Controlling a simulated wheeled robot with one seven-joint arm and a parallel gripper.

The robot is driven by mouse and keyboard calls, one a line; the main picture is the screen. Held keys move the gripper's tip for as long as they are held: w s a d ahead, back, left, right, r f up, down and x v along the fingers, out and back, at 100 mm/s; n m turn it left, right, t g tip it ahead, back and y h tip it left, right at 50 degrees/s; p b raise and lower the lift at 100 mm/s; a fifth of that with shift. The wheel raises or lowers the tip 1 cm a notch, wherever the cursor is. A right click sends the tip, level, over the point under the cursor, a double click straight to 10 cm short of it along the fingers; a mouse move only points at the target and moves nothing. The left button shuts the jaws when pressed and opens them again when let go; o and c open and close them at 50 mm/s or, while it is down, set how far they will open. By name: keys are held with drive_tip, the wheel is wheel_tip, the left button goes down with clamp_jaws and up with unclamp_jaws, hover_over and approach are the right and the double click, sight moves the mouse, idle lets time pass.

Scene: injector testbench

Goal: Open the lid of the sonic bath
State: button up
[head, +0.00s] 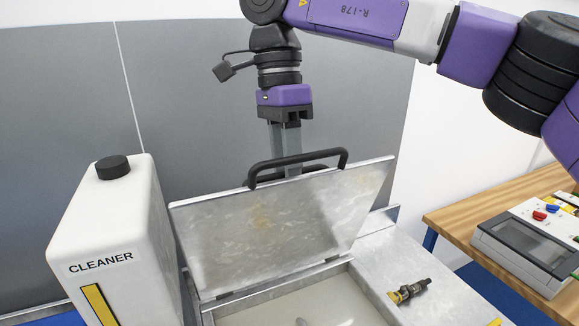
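The sonic bath (378,262) is a grey metal box at the lower middle. Its metal lid (270,225) is raised and tilted up from the basin, showing the pale liquid inside (300,308). A black bar handle (298,161) is on the lid's upper edge. My gripper (287,160) points down at the handle, partly behind it and the lid. Its grey fingers look close together. The fingertips are hidden, so I cannot tell whether they touch the lid or grip anything.
A white cleaner bottle (110,235) with a black cap stands close at left. A small injector (409,291) lies on the bath's right top surface. A wooden table (480,205) with a control box (525,252) is at right. A grey panel (190,90) stands behind.

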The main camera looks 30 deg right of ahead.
drive_tip(key=shift+d, duration=0.2)
drive_tip(key=shift+w+r, duration=0.15)
drive_tip(key=shift+r, duration=0.35)
drive_tip(key=v, duration=0.6)
drive_tip(key=shift+r, duration=0.4)
